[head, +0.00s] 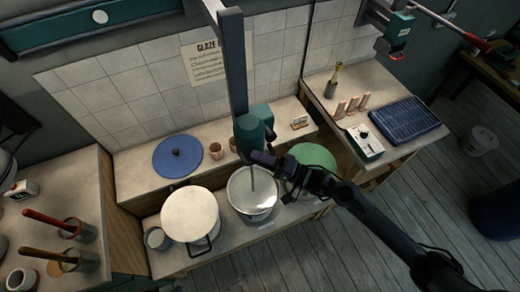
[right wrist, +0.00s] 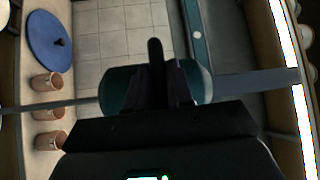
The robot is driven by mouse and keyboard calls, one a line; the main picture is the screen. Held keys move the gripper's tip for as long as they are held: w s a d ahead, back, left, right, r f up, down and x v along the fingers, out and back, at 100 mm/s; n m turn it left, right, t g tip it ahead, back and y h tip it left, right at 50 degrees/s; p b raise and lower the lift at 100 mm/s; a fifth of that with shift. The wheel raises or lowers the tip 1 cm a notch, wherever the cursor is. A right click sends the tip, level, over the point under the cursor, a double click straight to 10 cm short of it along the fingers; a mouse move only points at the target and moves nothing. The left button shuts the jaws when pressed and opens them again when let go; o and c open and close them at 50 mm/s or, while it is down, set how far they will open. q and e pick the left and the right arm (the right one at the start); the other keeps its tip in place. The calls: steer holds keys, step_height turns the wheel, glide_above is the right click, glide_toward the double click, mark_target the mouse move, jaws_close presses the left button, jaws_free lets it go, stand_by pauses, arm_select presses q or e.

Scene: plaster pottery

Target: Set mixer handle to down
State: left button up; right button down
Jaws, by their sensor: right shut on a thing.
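The mixer has a teal motor head (head: 249,132) on a grey vertical post (head: 236,65). Its thin shaft (head: 252,182) reaches down into an open bucket (head: 252,205). My right gripper (head: 262,158) comes in from the lower right and is at the motor head, shut on the mixer handle. In the right wrist view the dark handle (right wrist: 155,55) stands up between the gripper fingers (right wrist: 155,85), in front of the teal motor head (right wrist: 117,88). The fingers hide the lower part of the handle. My left gripper is not in view.
A white lidded bucket (head: 190,214) stands left of the open bucket, and a green round thing (head: 312,160) to its right, partly behind my arm. A blue lid (head: 177,156) and clay cups (head: 215,151) are on the shelf behind. The floor (head: 420,170) at right is mostly clear.

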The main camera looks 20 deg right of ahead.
steer(key=shift+f+b, duration=0.45)
steer(key=shift+f, duration=1.45)
steer(key=c, duration=1.1)
jaws_free()
steer(key=b+v, duration=0.1)
steer(key=v, duration=1)
steer(key=shift+a, duration=0.1)
